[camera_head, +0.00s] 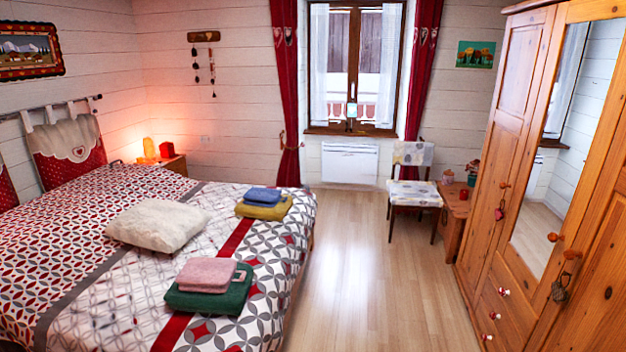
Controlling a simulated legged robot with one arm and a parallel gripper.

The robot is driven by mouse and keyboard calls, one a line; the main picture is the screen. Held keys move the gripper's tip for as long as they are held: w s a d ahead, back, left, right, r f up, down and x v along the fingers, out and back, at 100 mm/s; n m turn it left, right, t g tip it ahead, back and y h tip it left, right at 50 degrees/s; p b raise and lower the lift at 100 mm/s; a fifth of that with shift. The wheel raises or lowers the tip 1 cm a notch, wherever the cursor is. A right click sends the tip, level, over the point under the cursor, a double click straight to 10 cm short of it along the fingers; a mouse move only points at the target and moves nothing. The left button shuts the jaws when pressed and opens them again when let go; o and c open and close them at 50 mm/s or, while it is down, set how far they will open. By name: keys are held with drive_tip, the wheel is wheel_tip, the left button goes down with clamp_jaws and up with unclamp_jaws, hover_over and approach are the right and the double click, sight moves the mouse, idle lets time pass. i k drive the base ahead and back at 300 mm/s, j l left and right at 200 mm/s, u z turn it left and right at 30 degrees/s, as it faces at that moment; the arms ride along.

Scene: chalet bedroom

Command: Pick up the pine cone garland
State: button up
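Two dark strands (212,72) hang down the white plank wall from a small wooden board (203,36), left of the window. One strand is longer than the other. They may be the pine cone garland, but they are too small to tell for sure. A brownish ornament (560,288) also hangs from a knob on the wardrobe at the right, and I cannot tell what it is made of. My gripper is not in view.
A bed (75,220) with a pillow (158,226) and folded towels (206,275) fills the left. A wardrobe (515,120) lines the right. A chair (413,185) and low wooden table (452,212) stand near the window. The wooden floor (365,265) between is clear.

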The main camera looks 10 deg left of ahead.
sight(196, 67)
drive_tip(key=i, duration=5.3)
drive_tip(key=i+u, duration=0.15)
drive_tip(key=i, duration=0.3)
drive_tip(key=i+l+u, duration=0.1)
drive_tip(key=i, duration=0.35)
drive_tip(key=i+l+u, duration=0.15)
drive_tip(key=i, duration=0.3)
drive_tip(key=i+l+u, duration=0.15)
drive_tip(key=i, duration=0.3)
drive_tip(key=i+j+u, duration=0.15)
drive_tip(key=i+u, duration=0.7)
drive_tip(key=i+l+u, duration=0.1)
drive_tip(key=i+u, duration=0.3)
drive_tip(key=i+l+u, duration=0.25)
drive_tip(key=i+u, duration=0.15)
drive_tip(key=i+j, duration=0.15)
drive_tip(key=i, duration=0.35)
drive_tip(key=i+j+u, duration=0.1)
drive_tip(key=i, duration=0.4)
drive_tip(key=i+j+u, duration=0.1)
drive_tip(key=i+j, duration=0.15)
drive_tip(key=i, duration=0.25)
drive_tip(key=i+j+z, duration=0.25)
drive_tip(key=i, duration=0.15)
drive_tip(key=i+j+z, duration=0.25)
drive_tip(key=i, duration=0.1)
